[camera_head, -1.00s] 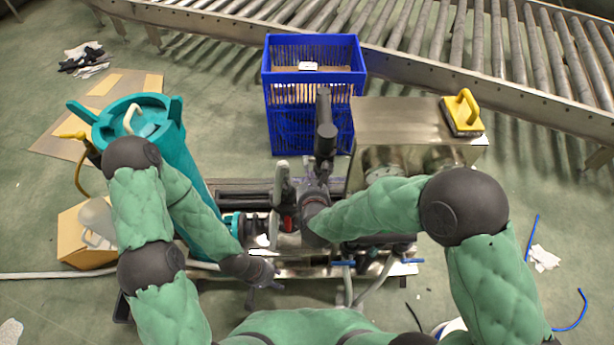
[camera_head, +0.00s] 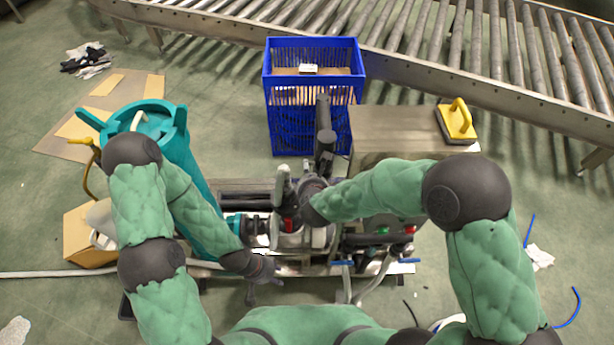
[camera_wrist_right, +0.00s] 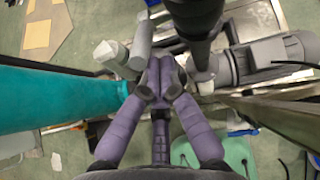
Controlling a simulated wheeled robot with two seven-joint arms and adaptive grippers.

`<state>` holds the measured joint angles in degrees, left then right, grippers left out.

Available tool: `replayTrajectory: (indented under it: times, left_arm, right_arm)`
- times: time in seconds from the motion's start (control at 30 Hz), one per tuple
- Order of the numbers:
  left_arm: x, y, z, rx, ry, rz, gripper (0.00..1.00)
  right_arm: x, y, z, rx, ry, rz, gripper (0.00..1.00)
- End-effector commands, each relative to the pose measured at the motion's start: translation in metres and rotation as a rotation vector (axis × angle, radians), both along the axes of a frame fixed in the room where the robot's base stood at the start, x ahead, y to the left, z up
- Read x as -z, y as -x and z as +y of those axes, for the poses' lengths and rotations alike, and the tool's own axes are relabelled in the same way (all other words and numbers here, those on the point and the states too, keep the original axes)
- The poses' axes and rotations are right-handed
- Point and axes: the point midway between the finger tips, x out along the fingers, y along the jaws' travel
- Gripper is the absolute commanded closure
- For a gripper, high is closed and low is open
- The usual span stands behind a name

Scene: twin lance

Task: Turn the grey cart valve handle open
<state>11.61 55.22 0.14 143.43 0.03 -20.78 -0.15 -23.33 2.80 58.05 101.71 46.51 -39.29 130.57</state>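The grey valve handle (camera_head: 283,182) stands up as a light lever on the cart, beside a red part (camera_head: 289,225) of the valve. In the right wrist view, a grey cylindrical bar (camera_wrist_right: 141,42) that looks like this handle stands just left of my right fingertips. My right gripper (camera_wrist_right: 161,75) has its purple fingers brought together beside the bar. I see nothing clearly held between them, and contact is hard to tell. In the head view my right forearm partly covers the right gripper. My left gripper (camera_head: 263,290) hangs at the cart's front edge, fingers apart and empty.
A teal cylinder (camera_head: 190,170) leans at the left, near a cardboard box (camera_head: 82,235). A blue crate (camera_head: 312,95) stands behind the cart. A metal box (camera_head: 395,130) with a yellow-handled pad (camera_head: 457,121) is at the right. A roller conveyor (camera_head: 450,80) crosses the back.

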Motion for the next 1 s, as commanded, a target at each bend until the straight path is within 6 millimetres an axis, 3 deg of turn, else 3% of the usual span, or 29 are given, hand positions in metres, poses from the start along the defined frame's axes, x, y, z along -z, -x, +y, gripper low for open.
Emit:
replayTrajectory:
  times: [0.57, 0.73, 1.0]
  left_arm:
    - [-0.027, 0.000, 0.000, 0.000, 0.000, 0.000, 0.60]
    - [-0.044, 0.000, 0.000, 0.000, 0.000, 0.000, 0.60]
    - [-0.085, 0.000, 0.001, 0.000, 0.000, 0.000, 0.60]
  right_arm:
    - [-0.010, -0.003, 0.000, 0.001, 0.000, 0.006, 1.00]
    - [-0.017, -0.007, 0.000, 0.001, 0.001, 0.013, 1.00]
    - [-0.030, -0.014, 0.000, 0.003, -0.002, 0.174, 1.00]
